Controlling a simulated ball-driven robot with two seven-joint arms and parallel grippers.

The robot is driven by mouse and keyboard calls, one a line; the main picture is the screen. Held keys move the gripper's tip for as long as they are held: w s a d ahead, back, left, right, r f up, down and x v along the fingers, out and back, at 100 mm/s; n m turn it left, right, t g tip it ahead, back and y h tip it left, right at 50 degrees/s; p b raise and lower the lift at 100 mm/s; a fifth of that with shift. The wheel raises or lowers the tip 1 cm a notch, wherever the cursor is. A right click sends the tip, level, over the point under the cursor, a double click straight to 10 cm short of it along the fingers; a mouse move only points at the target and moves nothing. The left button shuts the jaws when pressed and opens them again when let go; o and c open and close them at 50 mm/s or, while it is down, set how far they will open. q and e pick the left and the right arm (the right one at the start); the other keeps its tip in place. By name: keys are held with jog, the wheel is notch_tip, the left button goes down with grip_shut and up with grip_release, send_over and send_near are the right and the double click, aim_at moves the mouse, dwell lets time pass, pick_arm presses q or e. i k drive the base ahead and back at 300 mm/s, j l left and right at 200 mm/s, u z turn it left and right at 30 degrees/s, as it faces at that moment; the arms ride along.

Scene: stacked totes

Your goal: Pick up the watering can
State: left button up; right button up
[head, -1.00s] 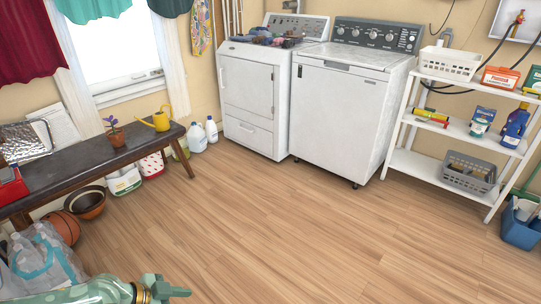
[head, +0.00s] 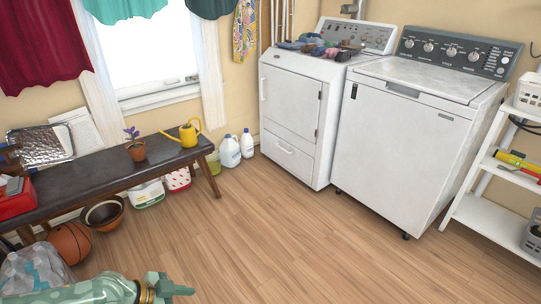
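A yellow watering can (head: 188,134) stands on the far right end of a dark bench (head: 85,180) under the window. Its spout points left and its handle is on the right. One of my grippers (head: 178,288) shows at the bottom edge of the head view, on an arm coming in from the left, so it is my left one. It is low, over the floor and well apart from the can. Its fingers are seen from an angle that does not show whether they are open or shut. My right gripper is not in view.
A small potted plant (head: 136,148) stands on the bench just left of the can. White jugs (head: 230,151), tubs and a basketball (head: 70,242) are on the floor by the bench. A dryer (head: 305,110) and washer (head: 415,130) stand right. The middle floor is clear.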

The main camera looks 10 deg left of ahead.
aim_at(188, 137)
jog(key=i+j+u, duration=0.15)
jog(key=i+u, duration=0.15)
jog(key=i, duration=0.75)
jog(key=i+l+u, duration=0.15)
jog(key=i+u, duration=0.15)
jog(key=i, duration=0.75)
jog(key=i+u, duration=0.15)
jog(key=i, duration=0.4)
jog(key=i+l+u, duration=0.1)
jog(key=i, duration=0.45)
jog(key=i+l+u, duration=0.15)
jog(key=i, duration=0.45)
